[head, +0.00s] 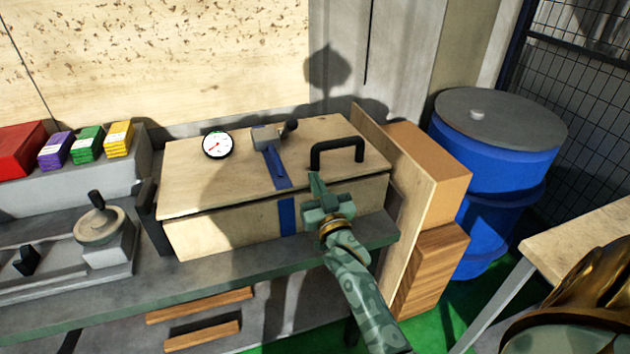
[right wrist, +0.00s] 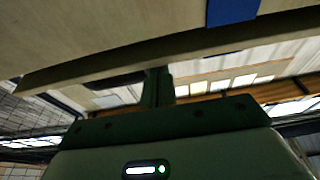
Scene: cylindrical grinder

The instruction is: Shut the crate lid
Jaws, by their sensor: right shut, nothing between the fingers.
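The wooden crate (head: 235,232) stands on a grey bench. Its pale lid (head: 235,170) lies almost flat over it, with a thin dark line between lid and crate along the front. I cannot tell whether the lid is fully down. A black handle (head: 337,152) and a blue strap (head: 275,166) are on the lid. My right gripper (head: 316,182) is shut and empty at the lid's front edge, right of the strap. In the right wrist view its fingers (right wrist: 157,86) are together just by a wooden edge; contact is unclear. My left gripper is not in view.
A round gauge (head: 217,144) sits on the lid. Coloured boxes (head: 88,143) and a handwheel (head: 98,222) are at left. A wooden board (head: 415,190) stands right of the crate, and blue drums (head: 490,165) stand beyond it.

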